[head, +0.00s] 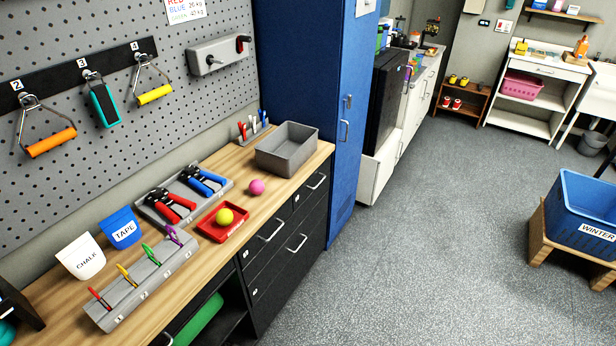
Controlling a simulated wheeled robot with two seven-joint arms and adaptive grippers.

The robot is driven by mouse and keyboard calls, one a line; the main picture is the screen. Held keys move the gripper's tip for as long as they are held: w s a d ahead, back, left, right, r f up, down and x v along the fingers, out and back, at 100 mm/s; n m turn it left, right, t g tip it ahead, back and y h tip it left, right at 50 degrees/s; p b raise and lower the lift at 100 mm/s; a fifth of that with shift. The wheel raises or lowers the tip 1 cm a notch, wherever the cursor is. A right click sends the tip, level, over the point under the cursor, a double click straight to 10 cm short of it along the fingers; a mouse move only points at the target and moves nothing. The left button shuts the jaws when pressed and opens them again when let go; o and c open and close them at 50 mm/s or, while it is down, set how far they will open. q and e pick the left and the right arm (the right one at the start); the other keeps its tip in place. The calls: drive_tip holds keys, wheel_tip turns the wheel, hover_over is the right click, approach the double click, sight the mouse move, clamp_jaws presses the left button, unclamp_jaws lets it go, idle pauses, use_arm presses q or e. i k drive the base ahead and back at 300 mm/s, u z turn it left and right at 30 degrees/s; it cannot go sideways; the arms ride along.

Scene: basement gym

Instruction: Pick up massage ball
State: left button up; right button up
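Two small balls are on the wooden workbench (60,295) along the left wall, and I cannot tell for sure which is the massage ball. A pink ball (257,187) rests on the bare bench top, in front of the grey bin. A yellow ball (225,216) sits in a small red tray (212,234) just nearer and to the left of the pink one. Neither of my grippers shows in the head view.
Beside the balls are a grey bin (268,157), a grey holder with red and blue hand grips (158,209), and a grey rack (112,318) of coloured items. A blue cabinet (310,50) stands beyond the bench.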

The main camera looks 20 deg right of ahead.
sight(257, 187)
drive_tip(key=z, duration=0.5)
drive_tip(key=i, duration=1.3)
drive_tip(key=u, duration=0.45)
